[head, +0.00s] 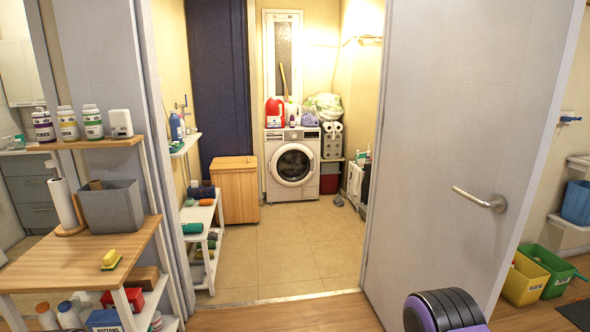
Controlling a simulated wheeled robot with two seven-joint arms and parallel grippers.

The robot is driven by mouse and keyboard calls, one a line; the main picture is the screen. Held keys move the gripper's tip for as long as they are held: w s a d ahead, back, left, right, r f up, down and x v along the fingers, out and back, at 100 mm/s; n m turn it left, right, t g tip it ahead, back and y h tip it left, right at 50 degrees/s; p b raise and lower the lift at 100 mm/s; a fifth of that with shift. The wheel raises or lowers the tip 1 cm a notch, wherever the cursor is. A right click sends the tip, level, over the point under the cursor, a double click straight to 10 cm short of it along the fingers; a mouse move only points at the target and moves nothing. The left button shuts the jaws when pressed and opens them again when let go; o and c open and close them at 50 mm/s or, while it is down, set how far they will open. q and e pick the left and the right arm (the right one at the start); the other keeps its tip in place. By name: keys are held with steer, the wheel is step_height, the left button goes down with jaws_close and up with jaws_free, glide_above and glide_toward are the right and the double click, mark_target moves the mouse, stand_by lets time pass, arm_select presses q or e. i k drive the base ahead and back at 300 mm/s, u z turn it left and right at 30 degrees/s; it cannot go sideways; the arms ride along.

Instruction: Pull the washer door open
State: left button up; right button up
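The washer (309,196) is a white front loader at the far end of the small room, seen through the open doorway. Its round washer door (293,166), a pale ring around dark glass, faces me and looks shut. Any handle on it is too small to make out. Neither of my grippers shows in the head view, and both are far from the washer in the picture.
The grey room door (455,130) stands open at the right of the doorway. A wooden shelf (75,250) stands at the left. Inside, a white rack (201,214) and wooden cabinet (236,190) line the left. The tiled floor (290,250) between is clear.

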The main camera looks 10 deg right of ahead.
mark_target(274, 165)
steer(key=z, duration=0.3)
steer(key=i, duration=5.75)
steer(key=z, duration=1.3)
steer(key=i, duration=1.65)
steer(key=u, duration=0.55)
